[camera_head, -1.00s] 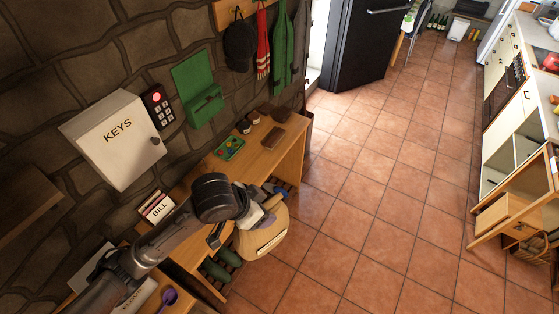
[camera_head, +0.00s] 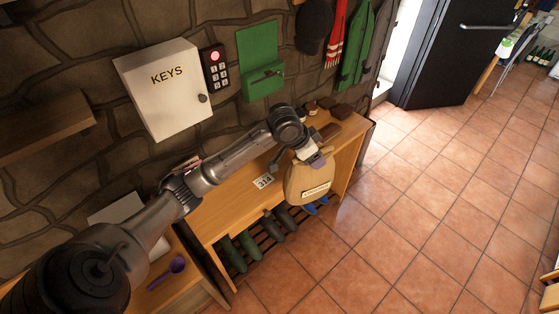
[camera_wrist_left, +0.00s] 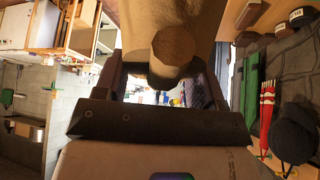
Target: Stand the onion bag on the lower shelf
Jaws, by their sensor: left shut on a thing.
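The onion bag (camera_head: 308,190) is a tan sack with a pale label on its front. My left gripper (camera_head: 312,157) is shut on its gathered neck, and the bag hangs below it, off the floor. In the head view the bag overlaps the front edge of the wooden bench, towards its right end. In the left wrist view the bag (camera_wrist_left: 165,20) fills the top middle, with its round neck end between the fingers. The lower shelf (camera_head: 263,238) is a dark slatted rack under the bench, partly hidden by the bag and footwear. My right gripper is not in view.
A number card (camera_head: 263,181) lies on the bench top (camera_head: 225,205). A purple scoop (camera_head: 170,270) is on the nearer table.

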